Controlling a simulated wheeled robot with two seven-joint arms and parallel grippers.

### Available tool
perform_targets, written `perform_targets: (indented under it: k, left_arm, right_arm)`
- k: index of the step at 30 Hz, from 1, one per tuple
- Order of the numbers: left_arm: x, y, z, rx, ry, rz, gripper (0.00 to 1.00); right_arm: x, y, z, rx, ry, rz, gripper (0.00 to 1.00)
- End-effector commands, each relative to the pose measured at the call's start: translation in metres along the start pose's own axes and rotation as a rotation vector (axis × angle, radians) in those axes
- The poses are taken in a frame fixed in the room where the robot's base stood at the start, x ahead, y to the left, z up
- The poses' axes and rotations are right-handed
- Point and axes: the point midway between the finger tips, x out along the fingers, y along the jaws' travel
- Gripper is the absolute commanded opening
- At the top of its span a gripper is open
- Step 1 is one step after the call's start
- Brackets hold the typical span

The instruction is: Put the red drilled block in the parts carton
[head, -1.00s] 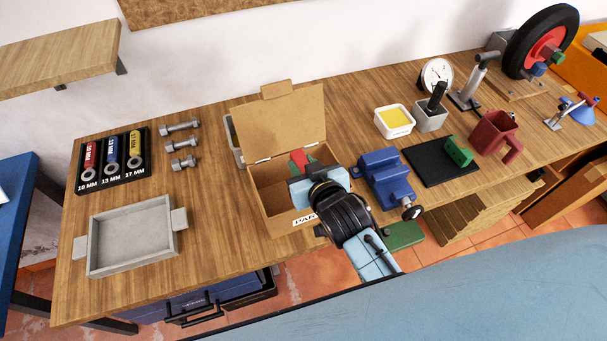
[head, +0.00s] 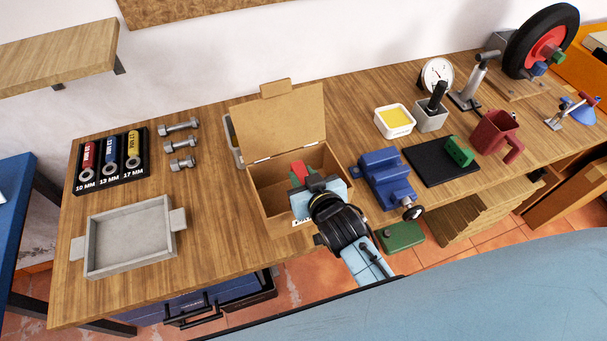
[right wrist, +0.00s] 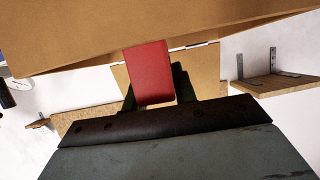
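The red drilled block (head: 299,169) is between the green fingertips of my right gripper (head: 302,175). In the right wrist view the red block (right wrist: 150,72) has a dark green finger against each side, and the gripper (right wrist: 155,95) is shut on it. Its drilled hole does not show. The parts carton (head: 268,190) is open, with its lid (head: 280,122) standing up at the back. The block is over the carton's opening, toward its right side; how deep it sits is hard to tell. My gripper and wrist hide the carton's front right part. My left gripper is out of view.
A grey tray (head: 130,237) and a black socket holder (head: 110,160) lie left of the carton, with several bolts (head: 180,144) nearby. A blue vise (head: 385,180) stands close on the right. A grey bin (head: 233,140) is partly hidden behind the carton.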

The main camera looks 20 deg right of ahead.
Motion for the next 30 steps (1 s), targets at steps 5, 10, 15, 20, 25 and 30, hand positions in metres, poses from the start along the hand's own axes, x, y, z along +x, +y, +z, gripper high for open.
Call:
perform_targets:
  k: [5,10,15,20,25,30]
  left_arm:
    - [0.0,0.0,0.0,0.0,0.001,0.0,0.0]
    - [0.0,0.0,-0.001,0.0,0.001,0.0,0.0]
    - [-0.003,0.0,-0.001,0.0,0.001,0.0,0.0]
    - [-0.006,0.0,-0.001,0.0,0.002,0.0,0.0]
    - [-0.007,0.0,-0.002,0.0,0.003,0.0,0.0]
    - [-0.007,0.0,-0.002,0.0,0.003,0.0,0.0]
  right_arm:
    - [0.0,0.0,-0.001,0.0,0.001,0.0,0.49]
    - [0.0,0.0,-0.001,0.0,0.001,0.0,0.49]
    - [-0.002,0.0,-0.005,0.0,0.001,0.0,0.49]
    - [-0.018,-0.001,-0.011,0.001,-0.001,-0.001,0.49]
    - [-0.054,0.0,-0.011,0.002,-0.002,0.0,0.49]
    - [-0.089,0.0,-0.01,0.0,-0.002,0.0,0.49]
